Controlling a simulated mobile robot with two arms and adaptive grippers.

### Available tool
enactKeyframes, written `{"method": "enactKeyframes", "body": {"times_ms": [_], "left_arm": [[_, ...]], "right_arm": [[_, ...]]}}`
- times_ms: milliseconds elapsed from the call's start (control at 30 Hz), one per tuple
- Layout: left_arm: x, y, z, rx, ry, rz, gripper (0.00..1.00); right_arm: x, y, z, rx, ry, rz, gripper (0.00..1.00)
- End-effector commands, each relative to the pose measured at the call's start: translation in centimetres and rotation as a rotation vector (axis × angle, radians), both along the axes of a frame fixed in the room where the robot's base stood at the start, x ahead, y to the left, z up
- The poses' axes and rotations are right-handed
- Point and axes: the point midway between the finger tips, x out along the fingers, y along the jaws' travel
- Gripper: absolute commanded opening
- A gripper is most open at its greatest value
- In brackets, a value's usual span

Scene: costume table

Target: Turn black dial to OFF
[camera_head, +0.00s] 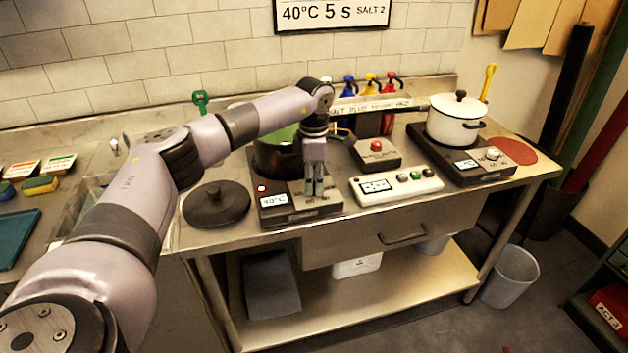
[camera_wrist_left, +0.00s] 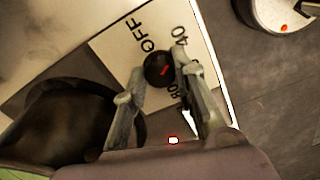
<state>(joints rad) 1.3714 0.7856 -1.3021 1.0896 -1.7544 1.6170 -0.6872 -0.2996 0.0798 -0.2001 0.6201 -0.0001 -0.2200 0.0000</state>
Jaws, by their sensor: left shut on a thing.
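The black dial (camera_wrist_left: 156,66) with a red mark sits on a pale panel (camera_wrist_left: 118,48) printed OFF, 40 and further numbers partly hidden by a finger. The red mark lies on the dial's right side in the left wrist view, away from OFF. My left gripper (camera_head: 314,192) reaches down onto the front of the left hot plate (camera_head: 270,218), whose display reads 40°C. In the left wrist view my left gripper (camera_wrist_left: 160,82) has its two fingers on either side of the dial, shut on it. In the head view the gripper hides the dial. My right gripper is not in view.
A dark pot (camera_head: 275,158) with green contents stands on the hot plate behind my gripper. A black lid (camera_head: 216,204) lies to the left. A button box (camera_head: 396,186) and a red-button box (camera_head: 376,153) are close on the right. A white pot (camera_head: 455,121) stands farther right.

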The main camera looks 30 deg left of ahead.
Motion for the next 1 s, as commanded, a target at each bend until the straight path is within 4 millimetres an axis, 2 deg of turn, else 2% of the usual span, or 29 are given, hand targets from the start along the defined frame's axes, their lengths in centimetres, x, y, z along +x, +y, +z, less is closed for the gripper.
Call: {"method": "enactKeyframes", "body": {"times_ms": [367,1000], "left_arm": [[0.0,-0.1,0.1,-0.001,0.000,0.093,0.00],[0.1,-0.1,0.2,-0.001,-0.001,0.656,0.00]], "right_arm": [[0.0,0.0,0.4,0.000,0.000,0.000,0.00],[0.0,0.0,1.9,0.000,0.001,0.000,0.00]]}}
